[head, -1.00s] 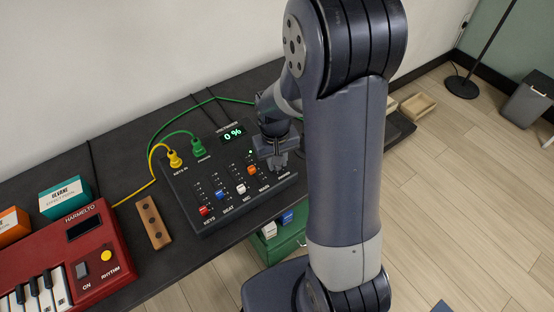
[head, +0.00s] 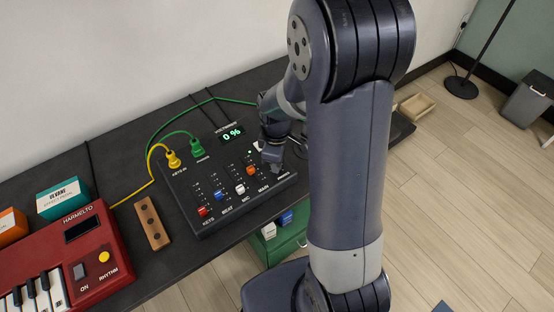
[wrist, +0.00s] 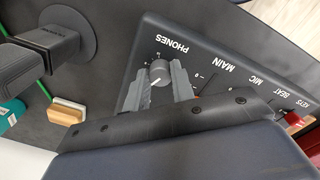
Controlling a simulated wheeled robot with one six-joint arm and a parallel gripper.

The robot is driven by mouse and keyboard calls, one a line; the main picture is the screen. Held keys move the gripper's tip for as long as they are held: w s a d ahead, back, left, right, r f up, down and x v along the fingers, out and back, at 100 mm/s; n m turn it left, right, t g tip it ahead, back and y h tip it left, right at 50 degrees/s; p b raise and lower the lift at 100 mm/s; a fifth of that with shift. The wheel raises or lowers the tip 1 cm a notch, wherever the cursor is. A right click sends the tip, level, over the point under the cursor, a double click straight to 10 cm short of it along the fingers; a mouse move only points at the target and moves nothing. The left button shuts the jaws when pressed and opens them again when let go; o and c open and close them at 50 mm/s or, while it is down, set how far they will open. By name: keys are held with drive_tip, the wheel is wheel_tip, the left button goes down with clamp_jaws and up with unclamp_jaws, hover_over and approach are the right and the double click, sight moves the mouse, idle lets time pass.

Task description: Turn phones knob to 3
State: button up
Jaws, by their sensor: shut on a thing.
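The black mixer (head: 222,200) lies on the dark bench, with a row of coloured sliders and a display (head: 232,134) reading 0 %. In the wrist view, the round dark phones knob (wrist: 160,71) sits beside the PHONES label near the panel's end. A light pointer line shows on the knob, but I cannot read which number it faces. My gripper (wrist: 160,85) is shut on the knob, one finger on each side. In the head view, my gripper (head: 271,161) is at the right end of the mixer and hides the knob.
Yellow (head: 172,159) and green (head: 198,144) cable plugs stand at the mixer's back left. A red keyboard (head: 75,255) and a wooden block (head: 152,223) lie to the left. In the wrist view, a dark stand with a round base (wrist: 65,38) is close on the left.

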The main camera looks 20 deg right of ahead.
drive_tip(key=n, duration=0.4)
drive_tip(key=shift+n, duration=0.3)
drive_tip(key=n, duration=0.3)
drive_tip(key=shift+w+d+n+b, duration=0.1)
drive_tip(key=shift+n+b, duration=0.25)
drive_tip(key=shift+n, duration=0.05)
drive_tip(key=n, duration=0.4)
drive_tip(key=shift+b, duration=0.3)
drive_tip(key=shift+n+y+b, duration=0.3)
drive_tip(key=shift+n, duration=1.8)
drive_tip(key=o, duration=1)
drive_tip(key=shift+w, duration=0.1)
